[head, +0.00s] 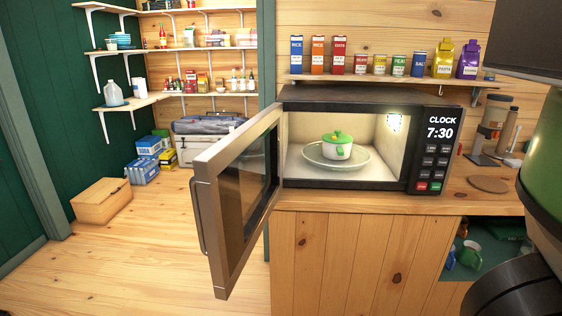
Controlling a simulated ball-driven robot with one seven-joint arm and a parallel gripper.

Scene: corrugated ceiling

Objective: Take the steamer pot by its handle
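A small white pot with a green lid, the steamer pot (338,149), stands upright on the round glass plate (318,163) inside the microwave (432,150). A green knob shows on top of its lid. A side handle is too small to make out clearly. The microwave door (236,195) is swung wide open to the left, and the inside is lit. Parts of my own arm show large at the right edge, but my gripper is not in view.
The open door juts toward me left of the cavity. A shelf (385,80) with several boxes and bags hangs above the microwave. The wooden counter (400,203) has a round board (488,184) at right.

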